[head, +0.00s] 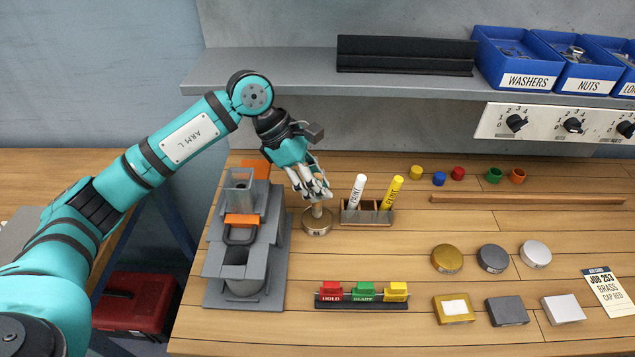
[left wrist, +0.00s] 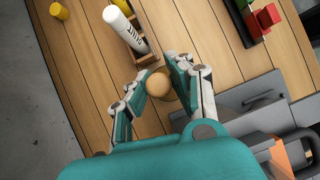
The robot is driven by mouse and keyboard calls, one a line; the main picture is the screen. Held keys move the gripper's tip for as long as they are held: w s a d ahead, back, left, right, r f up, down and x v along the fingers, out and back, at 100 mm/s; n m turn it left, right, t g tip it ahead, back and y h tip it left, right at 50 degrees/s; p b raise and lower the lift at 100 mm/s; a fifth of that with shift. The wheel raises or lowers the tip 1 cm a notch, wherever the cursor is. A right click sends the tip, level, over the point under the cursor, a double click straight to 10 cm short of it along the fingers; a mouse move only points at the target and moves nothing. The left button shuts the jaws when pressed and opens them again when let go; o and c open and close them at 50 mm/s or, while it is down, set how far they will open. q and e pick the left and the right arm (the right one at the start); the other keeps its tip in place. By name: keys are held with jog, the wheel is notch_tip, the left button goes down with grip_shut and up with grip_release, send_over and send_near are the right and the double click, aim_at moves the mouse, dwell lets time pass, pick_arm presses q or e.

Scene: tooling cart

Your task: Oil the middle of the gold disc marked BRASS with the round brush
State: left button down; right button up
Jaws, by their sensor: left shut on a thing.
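The round brush's pale wooden handle (head: 317,211) stands upright in a small round brownish pot (head: 317,228); its bristles are hidden. My left gripper (head: 314,192) is shut on the top of this handle from above. In the left wrist view the rounded wooden knob (left wrist: 158,84) sits between the fingertips (left wrist: 160,82). A round gold disc (head: 446,258) lies flat on the bench to the right, leftmost of three discs; the marking on its side is too small to read. My right gripper is out of view.
A grey disc (head: 492,258) and a silver disc (head: 535,253) lie beside the gold one, with square blocks in front. A pen holder (head: 367,217) with two markers stands just right of the pot. A grey fixture (head: 274,250) stands left. HOLD/READY blocks (head: 362,300) sit in front.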

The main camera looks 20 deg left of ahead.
pick_arm(q)
jog(key=shift+f+b, duration=0.4)
jog(key=shift+f, duration=0.05)
dwell(1.0)
jog(key=shift+s+f+b, duration=0.1)
jog(key=shift+b, duration=0.2)
dwell(0.8)
notch_tip(320, 180, up, 2)
jog(key=shift+r+p, duration=0.1)
jog(key=shift+p, duration=0.45)
jog(key=shift+r+p, duration=1.15)
jog(key=shift+r, duration=1.35)
